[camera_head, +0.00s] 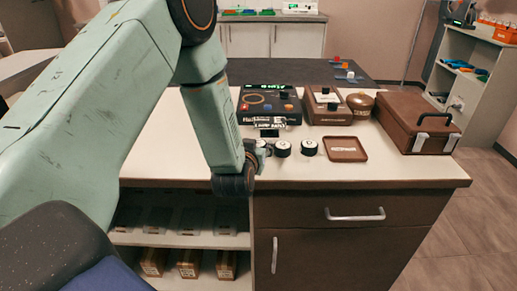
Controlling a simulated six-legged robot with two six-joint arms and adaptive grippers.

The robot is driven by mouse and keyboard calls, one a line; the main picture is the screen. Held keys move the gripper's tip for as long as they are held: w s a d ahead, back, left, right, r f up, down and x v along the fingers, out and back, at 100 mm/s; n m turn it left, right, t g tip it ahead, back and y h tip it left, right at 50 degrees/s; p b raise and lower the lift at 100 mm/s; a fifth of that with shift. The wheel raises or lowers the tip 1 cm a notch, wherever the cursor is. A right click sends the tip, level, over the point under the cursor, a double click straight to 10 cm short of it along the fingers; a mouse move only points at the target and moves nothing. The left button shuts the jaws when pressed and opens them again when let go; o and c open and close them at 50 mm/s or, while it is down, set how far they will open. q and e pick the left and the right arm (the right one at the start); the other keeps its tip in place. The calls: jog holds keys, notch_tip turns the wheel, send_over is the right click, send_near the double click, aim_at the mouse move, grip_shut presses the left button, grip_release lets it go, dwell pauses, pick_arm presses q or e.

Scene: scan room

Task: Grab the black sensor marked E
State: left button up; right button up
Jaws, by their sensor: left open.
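Several small round black sensors with white tops stand in a row on the white tabletop (170,150): a middle one (282,149), a right one (309,147), and one at the left that is partly hidden by my left arm. The letters on them are too small to read, so I cannot tell which is marked E. My left gripper (257,160) is open at the end of the green arm, just beside the leftmost sensor, above the table's front part. Its fingers are small and partly hidden by the wrist. My right gripper is not in view.
Behind the sensors stand a black device (270,105) with a dial and a brown box (325,105). A round brown pot (360,104), a brown tray (345,149) and a brown case (415,122) are to the right.

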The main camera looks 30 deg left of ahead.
pick_arm(q)
jog(key=shift+w+a+f, duration=0.2)
jog(key=shift+w+a, duration=0.05)
jog(key=shift+w, duration=0.15)
jog(key=shift+c, duration=0.3)
jog(key=shift+s+r, duration=0.15)
jog(key=c, duration=0.7)
jog(key=shift+c, duration=0.5)
